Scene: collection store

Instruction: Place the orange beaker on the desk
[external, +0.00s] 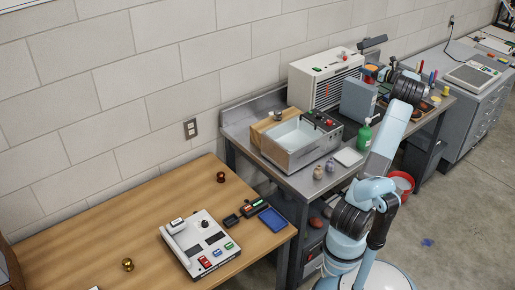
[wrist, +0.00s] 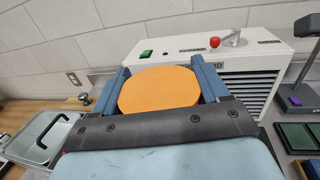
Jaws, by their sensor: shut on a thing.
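The orange beaker (wrist: 158,92) sits between the two blue fingers of my gripper (wrist: 162,84), seen from its round, flat-looking orange end. My gripper is shut on it. In the external view my gripper (external: 378,73) is above the grey workbench at the right, beside the white cabinet, and a small orange patch of the beaker (external: 370,67) shows there. A wooden-topped desk (external: 90,243) fills the lower left of the external view, well to the left of my gripper. The beaker's underside is hidden.
The desk carries a white console (external: 200,245), brass knobs and a blue tray (external: 272,220). Bare wood lies along its left and middle. The workbench between holds a sink box (external: 290,155), a white vented cabinet (external: 318,75), a grey-blue box (external: 358,100) and a green bottle (external: 365,135).

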